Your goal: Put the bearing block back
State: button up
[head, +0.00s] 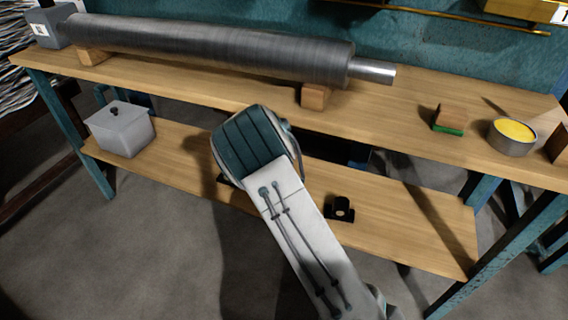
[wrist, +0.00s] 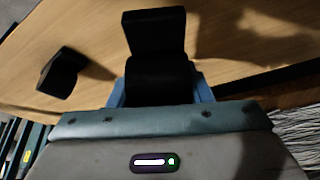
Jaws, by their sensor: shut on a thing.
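My gripper (wrist: 160,88) is shut on a black bearing block (wrist: 155,50), with a blue finger on each side of it. In the wrist view the block has a tall upright part and a lower part nearer the gripper. It is over a wooden surface; whether it touches the wood I cannot tell. A second black block (wrist: 60,72) stands apart on the wood to the left. In the head view a black block with a round hole (head: 340,209) sits on the lower shelf (head: 420,232), right of my arm. My arm hides the gripper there.
A grey lidded box (head: 121,130) stands at the shelf's left end. On the bench top (head: 420,110) above lie a large grey roll (head: 210,48) on wooden blocks, a brush-like wooden piece (head: 449,119) and a tin with yellow contents (head: 512,136). The bench edge overhangs the shelf.

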jog(key=shift+w+a, duration=0.15)
jog(key=shift+w, duration=0.15)
jog(key=shift+d+f+b, duration=0.25)
jog(key=shift+f+b, duration=0.4)
jog(key=shift+f, duration=0.2)
jog(key=shift+f+b, duration=1.55)
jog(key=shift+f, duration=0.95)
jog(key=shift+f+b, duration=0.3)
jog(key=shift+f, duration=0.2)
jog(key=o, duration=1.5)
jog(key=shift+f, duration=0.1)
jog(key=p+v, duration=0.5)
jog(key=v, duration=0.7)
jog(key=shift+s, duration=0.1)
